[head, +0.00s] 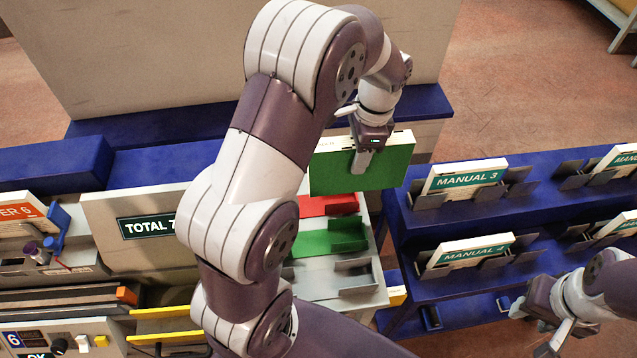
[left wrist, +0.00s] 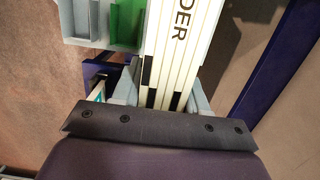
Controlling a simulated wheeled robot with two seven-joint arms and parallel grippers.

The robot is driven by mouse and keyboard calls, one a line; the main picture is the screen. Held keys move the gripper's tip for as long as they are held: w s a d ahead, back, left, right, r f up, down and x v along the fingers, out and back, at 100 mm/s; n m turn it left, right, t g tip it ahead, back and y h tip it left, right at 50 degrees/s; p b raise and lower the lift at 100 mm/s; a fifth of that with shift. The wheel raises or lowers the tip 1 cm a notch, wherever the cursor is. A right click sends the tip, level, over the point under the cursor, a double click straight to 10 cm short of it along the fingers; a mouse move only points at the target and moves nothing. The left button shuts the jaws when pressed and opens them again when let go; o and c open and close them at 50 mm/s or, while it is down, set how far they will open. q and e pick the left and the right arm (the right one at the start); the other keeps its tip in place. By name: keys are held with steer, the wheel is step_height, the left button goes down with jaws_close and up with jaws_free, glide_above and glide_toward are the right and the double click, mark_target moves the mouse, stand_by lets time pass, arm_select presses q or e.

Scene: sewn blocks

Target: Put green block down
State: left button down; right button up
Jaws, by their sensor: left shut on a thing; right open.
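A green block (head: 385,168), flat and book-like with a pale top edge, is in the grip of my left gripper (head: 362,160). The gripper holds it roughly upright over the back of a pale rack. In the left wrist view the block's white edge (left wrist: 178,45) with black lettering lies between the fingers. The rack has a green slot (head: 315,240) and a red slot (head: 318,206), both seemingly empty and partly behind my left arm. The green slot also shows in the left wrist view (left wrist: 125,22). My right gripper (head: 540,332) is open and empty at the lower right.
A blue shelf (head: 410,235) on the right holds white blocks marked MANUAL 3 (head: 466,179) and MANUAL 4 (head: 468,254) in grey holders. A sign reading TOTAL (head: 147,226) stands left of my left arm. A pale panel (head: 150,60) rises behind.

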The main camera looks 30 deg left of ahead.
arm_select(q)
steer(key=s+a+f+p, duration=0.3)
steer(key=s+a+f, duration=0.1)
steer(key=a+f, duration=0.6)
steer(key=shift+s+a+f, duration=0.25)
steer(key=shift+a+f, duration=0.05)
steer(key=shift+f, duration=0.15)
steer(key=c, duration=0.6)
jaws_free()
steer(key=shift+s+f, duration=0.1)
steer(key=shift+f, duration=0.05)
